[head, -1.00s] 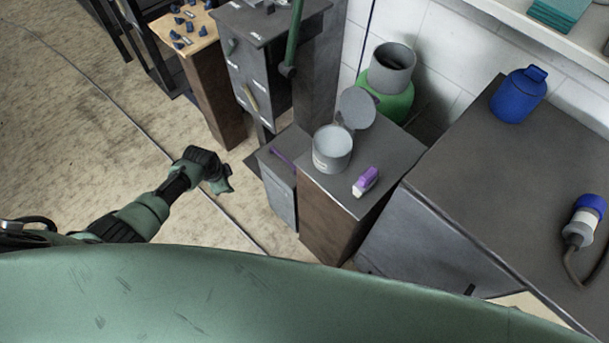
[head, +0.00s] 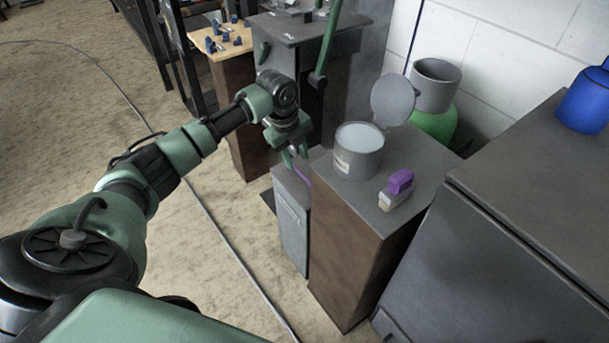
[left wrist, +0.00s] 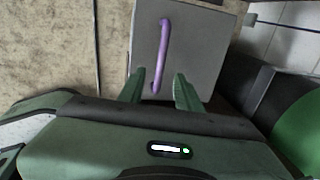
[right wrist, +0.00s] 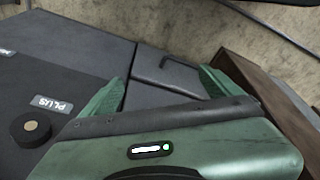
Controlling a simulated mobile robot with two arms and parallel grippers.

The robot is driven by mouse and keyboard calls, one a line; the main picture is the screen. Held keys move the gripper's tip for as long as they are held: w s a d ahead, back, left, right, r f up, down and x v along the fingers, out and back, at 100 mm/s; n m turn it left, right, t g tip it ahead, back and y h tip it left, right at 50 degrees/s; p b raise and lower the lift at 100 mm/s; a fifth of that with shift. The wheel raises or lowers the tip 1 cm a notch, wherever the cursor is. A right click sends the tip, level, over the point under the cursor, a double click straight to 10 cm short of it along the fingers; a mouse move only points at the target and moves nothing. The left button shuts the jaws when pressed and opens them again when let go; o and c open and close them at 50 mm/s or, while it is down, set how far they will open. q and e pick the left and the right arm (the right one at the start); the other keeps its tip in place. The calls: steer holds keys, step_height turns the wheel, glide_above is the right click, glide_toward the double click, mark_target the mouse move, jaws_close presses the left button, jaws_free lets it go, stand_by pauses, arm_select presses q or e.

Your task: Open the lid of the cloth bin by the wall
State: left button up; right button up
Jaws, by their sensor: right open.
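A narrow grey bin (head: 291,225) stands on the floor against the brown cabinet, in the head view. Its flat lid (left wrist: 200,50) fills the top middle of the left wrist view and looks shut. A long purple handle (left wrist: 164,45) runs along the lid. My left gripper (head: 290,155) is above the bin. The left wrist view shows its fingers (left wrist: 160,73) open, with the handle's near end between them in the picture; I cannot tell whether they touch it. My right gripper (right wrist: 159,75) is open and empty, facing a dark grey cabinet front (right wrist: 148,98); the head view does not show it.
The brown cabinet (head: 345,240) carries a round grey canister (head: 358,160) with its lid up and a purple-and-white item (head: 396,189). A grey machine (head: 345,42) stands behind the bin. A dark counter (head: 520,180) is at right.

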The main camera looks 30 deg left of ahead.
mark_target(301, 173)
arm_select(q)
steer(key=f, duration=0.3)
steer(key=f+b, duration=0.1)
steer(key=shift+w+d+f, duration=0.2)
steer(key=shift+w, duration=0.2)
steer(key=shift+w+f, duration=0.15)
steer(key=shift+f, duration=0.5)
jaws_close()
arm_select(e)
steer(key=v, duration=0.2)
steer(key=w+v, duration=0.1)
steer(key=v, duration=0.2)
steer(key=shift+r, duration=0.15)
